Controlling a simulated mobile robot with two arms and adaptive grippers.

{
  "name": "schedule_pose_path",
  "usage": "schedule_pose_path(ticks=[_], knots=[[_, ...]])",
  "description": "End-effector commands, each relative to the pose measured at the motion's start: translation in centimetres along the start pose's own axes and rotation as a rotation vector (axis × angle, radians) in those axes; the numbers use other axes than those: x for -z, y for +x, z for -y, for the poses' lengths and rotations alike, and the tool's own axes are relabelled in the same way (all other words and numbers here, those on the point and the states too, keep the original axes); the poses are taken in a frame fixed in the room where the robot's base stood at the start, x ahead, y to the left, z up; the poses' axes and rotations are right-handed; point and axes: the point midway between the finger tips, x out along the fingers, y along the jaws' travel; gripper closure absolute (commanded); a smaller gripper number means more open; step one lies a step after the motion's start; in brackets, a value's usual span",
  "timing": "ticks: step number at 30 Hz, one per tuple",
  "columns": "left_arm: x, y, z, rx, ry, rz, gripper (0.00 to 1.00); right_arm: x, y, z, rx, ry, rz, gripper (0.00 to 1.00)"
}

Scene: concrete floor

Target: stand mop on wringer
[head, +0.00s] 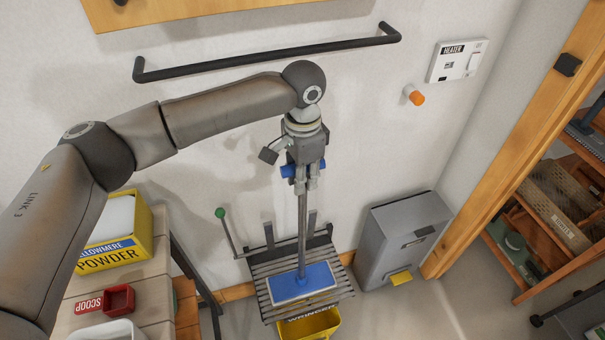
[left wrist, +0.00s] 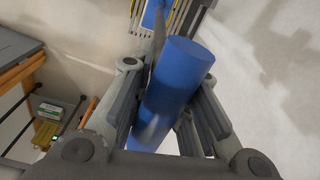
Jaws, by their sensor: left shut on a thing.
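The mop has a grey pole (head: 302,225), a blue grip (left wrist: 175,95) and a flat blue head (head: 304,283). My left gripper (head: 305,184) is shut on the mop's blue grip, and the wrist view shows the grip between its fingers. The pole hangs nearly upright below the gripper. The wringer is a dark slatted rack (head: 262,272) with a green-knobbed lever (head: 220,213) at its left, above a yellow bucket (head: 315,324). The mop head lies over the slats; whether it touches them I cannot tell. My right gripper is out of view.
A table at the left holds a yellow powder box (head: 110,249), a red scoop (head: 119,299) and a white tub (head: 105,332). A grey pedal bin (head: 400,240) stands right of the wringer. A black wall rail (head: 270,58) runs above. Wooden shelves (head: 555,200) stand at the right.

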Motion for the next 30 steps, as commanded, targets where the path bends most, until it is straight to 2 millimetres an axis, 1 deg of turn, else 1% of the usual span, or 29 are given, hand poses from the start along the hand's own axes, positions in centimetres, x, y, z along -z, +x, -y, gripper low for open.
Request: schedule_pose_path(ticks=[1,4,12,13,18,27,30], knots=[[0.08,-0.01,0.11,0.003,-0.001,-0.005,1.00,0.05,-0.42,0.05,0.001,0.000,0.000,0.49],[0.09,0.44,0.11,0.004,-0.001,-0.005,1.00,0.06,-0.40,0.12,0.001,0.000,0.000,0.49],[0.08,0.58,0.07,0.002,-0.001,-0.005,1.00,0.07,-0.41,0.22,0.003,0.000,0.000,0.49],[0.03,0.79,0.04,0.001,-0.001,-0.003,0.82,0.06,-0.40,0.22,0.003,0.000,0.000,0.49],[0.03,0.77,0.06,0.002,-0.001,-0.003,0.61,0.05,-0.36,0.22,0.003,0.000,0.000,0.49],[0.04,0.72,0.07,0.002,-0.001,-0.004,0.61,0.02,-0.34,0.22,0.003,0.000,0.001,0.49],[0.08,0.30,0.11,0.004,-0.002,-0.005,0.61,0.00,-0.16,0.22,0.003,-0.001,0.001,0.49]])
